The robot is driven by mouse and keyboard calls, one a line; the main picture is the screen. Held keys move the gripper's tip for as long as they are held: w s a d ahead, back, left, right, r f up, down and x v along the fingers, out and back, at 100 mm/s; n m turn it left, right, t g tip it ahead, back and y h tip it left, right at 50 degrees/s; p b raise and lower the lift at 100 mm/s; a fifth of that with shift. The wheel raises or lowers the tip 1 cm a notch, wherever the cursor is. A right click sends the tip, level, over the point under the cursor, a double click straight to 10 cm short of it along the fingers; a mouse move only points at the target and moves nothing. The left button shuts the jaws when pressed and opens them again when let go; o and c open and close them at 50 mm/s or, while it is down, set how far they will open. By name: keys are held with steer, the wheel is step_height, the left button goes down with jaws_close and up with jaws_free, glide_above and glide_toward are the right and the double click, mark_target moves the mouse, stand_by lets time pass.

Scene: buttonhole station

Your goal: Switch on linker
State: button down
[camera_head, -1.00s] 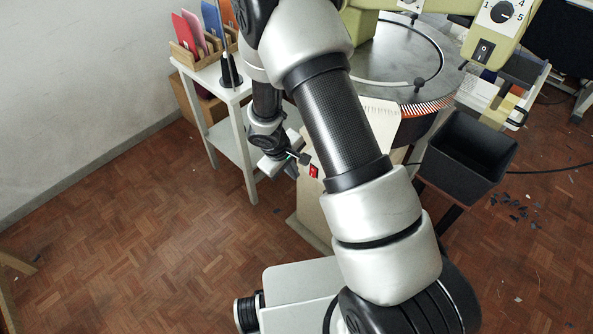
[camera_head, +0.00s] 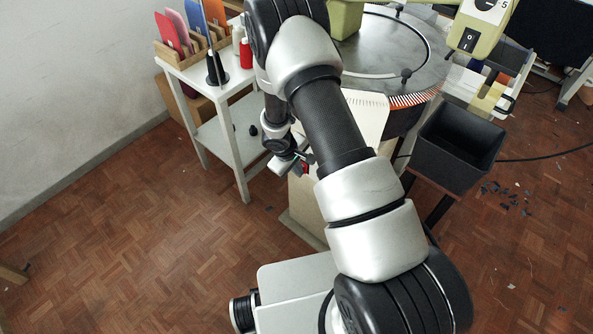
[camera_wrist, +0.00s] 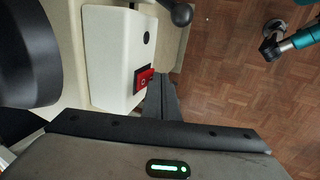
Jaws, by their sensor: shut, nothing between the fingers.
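The linker is a round grey dial (camera_head: 385,55) with a ring of points, on the stand at the top middle of the head view. A red rocker switch (camera_wrist: 144,79) with a pale circle mark sits on a cream box (camera_wrist: 115,55) in the wrist view. It is a small red patch in the head view (camera_head: 305,168), partly hidden. My gripper (camera_wrist: 160,82) is shut and empty, its tips right at the switch's lower right edge. I cannot tell if they touch it. In the head view my gripper (camera_head: 301,159) is beside the red patch, largely behind my arm.
A second, black rocker switch (camera_head: 469,40) sits on a green box at the top right. A black bin (camera_head: 455,150) stands right of the linker. A white side table (camera_head: 205,83) with coloured cards and bottles is on the left. A dark knob (camera_wrist: 181,14) sticks out near the cream box.

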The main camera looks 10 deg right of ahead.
steer(key=b, duration=0.2)
steer(key=shift+w+d+h+b, duration=0.1)
steer(key=shift+d+h+b, duration=0.05)
steer(key=shift+h+b, duration=0.15)
steer(key=shift+r, duration=0.1)
